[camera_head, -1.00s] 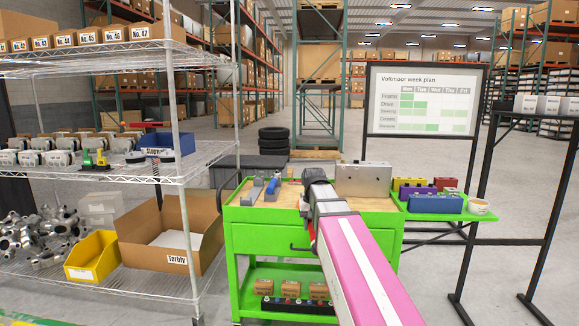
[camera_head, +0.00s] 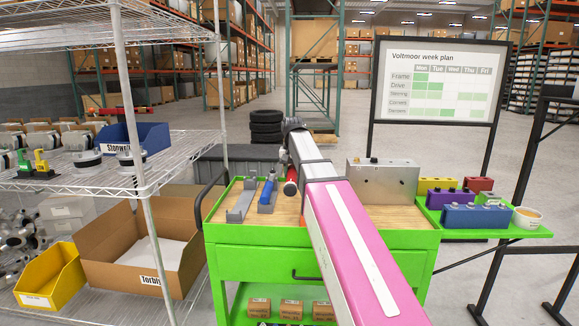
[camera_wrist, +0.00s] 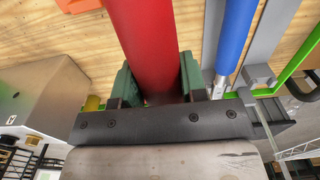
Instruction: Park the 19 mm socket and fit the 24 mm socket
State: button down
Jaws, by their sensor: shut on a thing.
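My gripper (camera_wrist: 152,88) is shut on a thick red cylindrical handle (camera_wrist: 148,40), with a green pad on each side of it. In the head view the red handle (camera_head: 291,186) shows beside my arm, above the wooden top of the green cart. My arm hides most of the gripper there. A blue-handled tool (camera_head: 267,190) lies in a grey cradle to the left, and it also shows in the wrist view (camera_wrist: 233,35). An empty-looking grey cradle (camera_head: 241,203) is left of that. I cannot make out either socket or its size.
A grey metal box (camera_head: 383,182) stands on the cart's (camera_head: 305,237) right part. A green side shelf (camera_head: 497,229) holds yellow, purple, red and blue blocks and a bowl (camera_head: 526,217). A wire rack (camera_head: 110,180) with bins stands left. A black-framed board stands behind.

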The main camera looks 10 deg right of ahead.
jog(key=shift+w+a+r, duration=0.1)
jog(key=shift+w+r, duration=0.05)
jog(key=shift+w, duration=0.4)
jog(key=shift+f, duration=4.1)
jog(key=shift+r+g, duration=0.4)
jog(key=shift+r, duration=0.45)
jog(key=shift+f, duration=1.15)
jog(key=shift+r, duration=0.15)
jog(key=shift+r, duration=2.65)
